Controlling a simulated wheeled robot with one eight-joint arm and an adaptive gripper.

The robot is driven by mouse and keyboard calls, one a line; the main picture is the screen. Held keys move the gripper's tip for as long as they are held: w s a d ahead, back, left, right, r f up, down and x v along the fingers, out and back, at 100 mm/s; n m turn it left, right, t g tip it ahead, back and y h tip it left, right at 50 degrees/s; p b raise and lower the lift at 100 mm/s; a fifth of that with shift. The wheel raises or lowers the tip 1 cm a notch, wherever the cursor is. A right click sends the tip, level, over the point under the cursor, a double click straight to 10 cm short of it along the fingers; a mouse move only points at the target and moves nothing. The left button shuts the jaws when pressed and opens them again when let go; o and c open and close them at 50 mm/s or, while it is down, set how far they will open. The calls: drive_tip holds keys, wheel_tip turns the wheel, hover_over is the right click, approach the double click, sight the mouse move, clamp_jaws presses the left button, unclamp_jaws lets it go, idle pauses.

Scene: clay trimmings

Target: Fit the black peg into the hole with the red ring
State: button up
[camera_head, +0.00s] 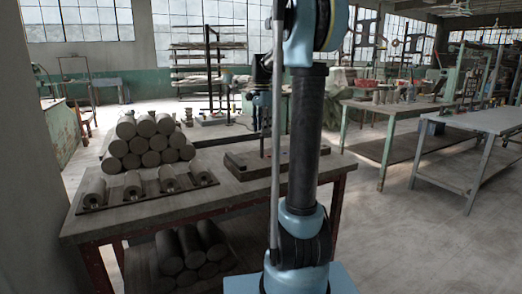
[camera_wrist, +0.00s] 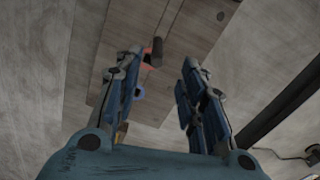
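The black peg (camera_wrist: 157,48) shows in the wrist view as a short dark cylinder between my fingers, nearer the left one. A red ring (camera_wrist: 146,68) shows at its lower end, partly hidden by the left finger. I cannot tell whether the peg is in that hole or beside it. My gripper (camera_wrist: 160,62) has its fingers apart, with a visible gap between the right finger and the peg. The drilled board (camera_wrist: 180,40) lies under the gripper; in the head view the board (camera_head: 242,160) lies on the table, partly hidden by my arm.
On the table (camera_head: 150,213), stacked clay rolls (camera_head: 146,127) and a rack of rolls (camera_head: 93,193) stand left of the board. Table space between rack and board is clear.

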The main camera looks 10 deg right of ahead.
sight(262, 137)
drive_tip(key=shift+s+f, duration=0.15)
drive_tip(key=shift+f, duration=2.5)
clamp_jaws()
